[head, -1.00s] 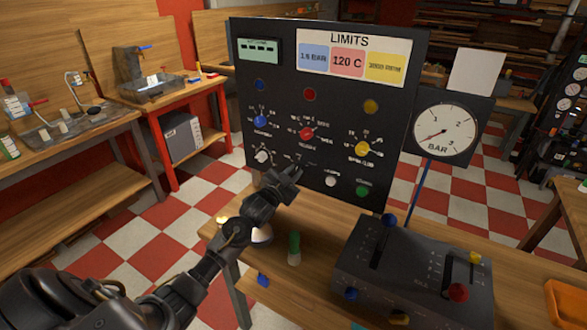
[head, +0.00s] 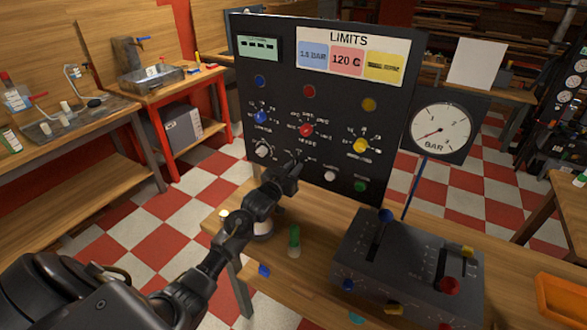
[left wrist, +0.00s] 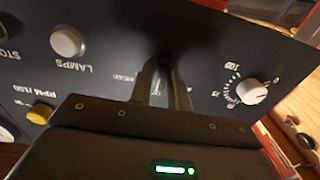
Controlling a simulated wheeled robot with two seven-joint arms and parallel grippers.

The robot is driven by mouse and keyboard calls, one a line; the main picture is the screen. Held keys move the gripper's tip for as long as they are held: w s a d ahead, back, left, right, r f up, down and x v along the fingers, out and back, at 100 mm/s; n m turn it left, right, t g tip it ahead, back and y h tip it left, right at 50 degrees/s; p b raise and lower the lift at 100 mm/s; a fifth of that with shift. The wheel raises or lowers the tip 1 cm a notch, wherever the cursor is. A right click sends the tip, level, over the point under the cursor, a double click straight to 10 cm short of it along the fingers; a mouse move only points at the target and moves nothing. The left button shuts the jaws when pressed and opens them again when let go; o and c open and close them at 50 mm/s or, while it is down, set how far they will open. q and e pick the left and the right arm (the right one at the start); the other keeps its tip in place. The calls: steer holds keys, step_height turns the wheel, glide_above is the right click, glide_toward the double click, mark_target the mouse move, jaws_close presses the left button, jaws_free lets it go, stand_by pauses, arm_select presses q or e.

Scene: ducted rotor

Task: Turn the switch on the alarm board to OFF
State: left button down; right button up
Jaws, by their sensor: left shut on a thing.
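The black alarm board (head: 275,185) stands upright on the wooden bench, with a LIMITS card at its top. My left gripper (head: 296,166) is at the lower middle of the board, below the red knob (head: 306,130). In the left wrist view its two dark fingers (left wrist: 166,78) reach the board face and are shut on the small dark switch (left wrist: 163,68) between them. The fingers hide most of the switch, and its position cannot be read. Small white lettering beside it is too blurred to read. My right gripper is not in view.
A white knob (left wrist: 252,91) and the white LAMPS button (left wrist: 68,41) flank the fingers. The lever box (head: 405,258), a green-topped piece (head: 294,240) and the pressure gauge (head: 440,130) are to the right of my left arm. An orange tray (head: 562,300) is at the bench's right.

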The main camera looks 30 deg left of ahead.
arm_select(q)
steer(key=c, duration=1.3)
jaws_free()
steer(key=s+b, duration=0.2)
steer(key=s, duration=0.8)
steer(key=shift+s+d, duration=0.1)
steer(key=shift+s, duration=0.3)
